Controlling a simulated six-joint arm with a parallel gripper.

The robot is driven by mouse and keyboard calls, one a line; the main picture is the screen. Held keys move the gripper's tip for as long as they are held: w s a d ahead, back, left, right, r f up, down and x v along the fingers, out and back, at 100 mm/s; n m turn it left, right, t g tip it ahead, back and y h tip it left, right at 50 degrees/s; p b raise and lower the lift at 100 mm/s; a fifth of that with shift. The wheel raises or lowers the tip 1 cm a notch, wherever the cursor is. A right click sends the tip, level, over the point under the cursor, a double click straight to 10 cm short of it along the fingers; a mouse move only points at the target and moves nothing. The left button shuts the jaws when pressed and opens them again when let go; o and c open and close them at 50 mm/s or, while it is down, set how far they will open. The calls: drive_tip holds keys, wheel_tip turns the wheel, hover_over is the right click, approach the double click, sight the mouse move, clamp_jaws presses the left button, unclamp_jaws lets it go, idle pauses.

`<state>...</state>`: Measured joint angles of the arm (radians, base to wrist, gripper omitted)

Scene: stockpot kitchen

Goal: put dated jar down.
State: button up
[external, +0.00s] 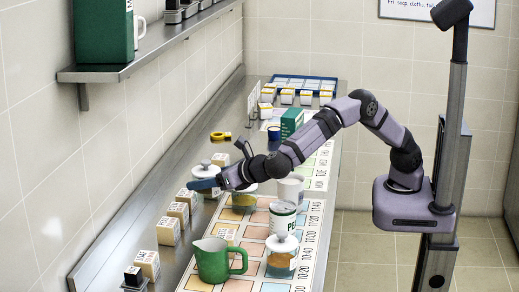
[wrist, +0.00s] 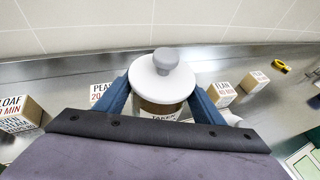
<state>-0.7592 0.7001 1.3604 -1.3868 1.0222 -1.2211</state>
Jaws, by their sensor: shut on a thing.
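My gripper (external: 205,184) is at the wall side of the steel counter, its blue fingers shut on a jar. The jar has a round white lid with a grey knob (wrist: 163,80); the lid also shows above the fingers in the external view (external: 206,171). Its body is tan with a partly visible label, mostly hidden by the gripper. The jar looks upright between the two fingers (wrist: 160,100). I cannot tell whether its base touches the counter. A second white-lidded jar (external: 282,262) with orange-brown contents stands on the mat with coloured squares and times (external: 235,287).
Small labelled boxes (external: 168,231) line the wall side, some close to the held jar. A green jug (external: 212,262), a white can (external: 283,219) and a yellow-filled container (external: 243,200) stand nearby. Yellow tape (external: 220,135) lies farther back. A wall shelf (external: 150,55) overhangs the left.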

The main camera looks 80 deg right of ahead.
sight(208, 161)
wheel_tip(208, 161, up, 5)
drive_tip(key=shift+r, duration=0.15)
drive_tip(key=w+d+r+n+t+y+b, duration=0.1)
drive_tip(key=w+d+n+y+b, duration=0.4)
drive_tip(key=d, duration=1.2)
drive_tip(key=s+d+n+y, duration=0.2)
drive_tip(key=d+n+y, duration=0.15)
drive_tip(key=d, duration=0.35)
drive_tip(key=s+d+f+n+g+y+b, duration=0.15)
drive_tip(key=s+d+y, duration=0.25)
drive_tip(key=s, duration=0.7)
drive_tip(key=shift+n, duration=0.4)
drive_tip(key=shift+f, duration=7.25)
drive_tip(key=shift+f+b, duration=0.2)
drive_tip(key=shift+b, duration=0.15)
drive_tip(key=o, duration=1.4)
drive_tip(key=shift+g, duration=0.25)
